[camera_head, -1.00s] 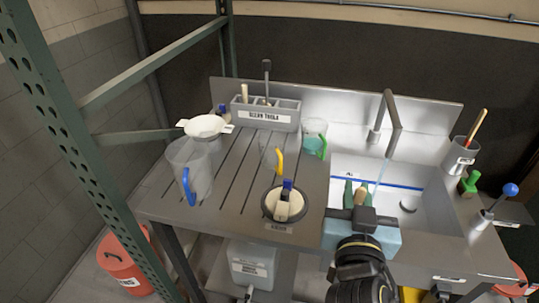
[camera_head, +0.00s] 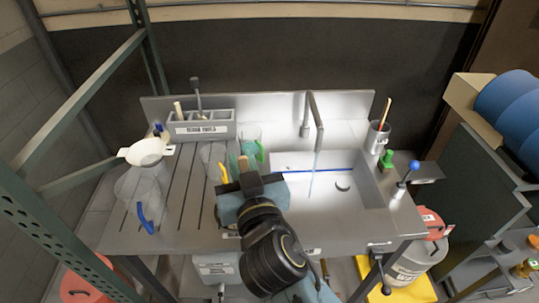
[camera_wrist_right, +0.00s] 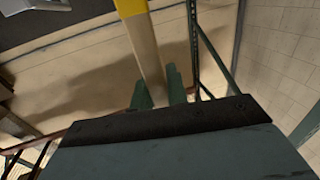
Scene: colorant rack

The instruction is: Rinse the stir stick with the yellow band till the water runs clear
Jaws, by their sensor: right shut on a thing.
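My right gripper (camera_head: 244,164) is shut on a wooden stir stick (camera_wrist_right: 146,50) with a yellow band (camera_wrist_right: 128,7). In the wrist view, the stick stands between the green fingers (camera_wrist_right: 158,90) and runs out past the top edge. In the head view the gripper is left of the sink basin, over the drainboard's right part, and hides what is beneath it. The faucet (camera_head: 316,110) stands behind the sink (camera_head: 360,193), and a thin stream of water (camera_head: 311,178) falls from it. The stick is apart from the stream. My left gripper is not in view.
On the drainboard (camera_head: 183,222) are a clear pitcher with a blue handle (camera_head: 145,219), a strainer (camera_head: 146,152) and a clear jug with a yellow handle (camera_head: 223,173). A labelled tool box (camera_head: 201,130) stands behind. A grey cup with sticks (camera_head: 377,137) is right of the sink.

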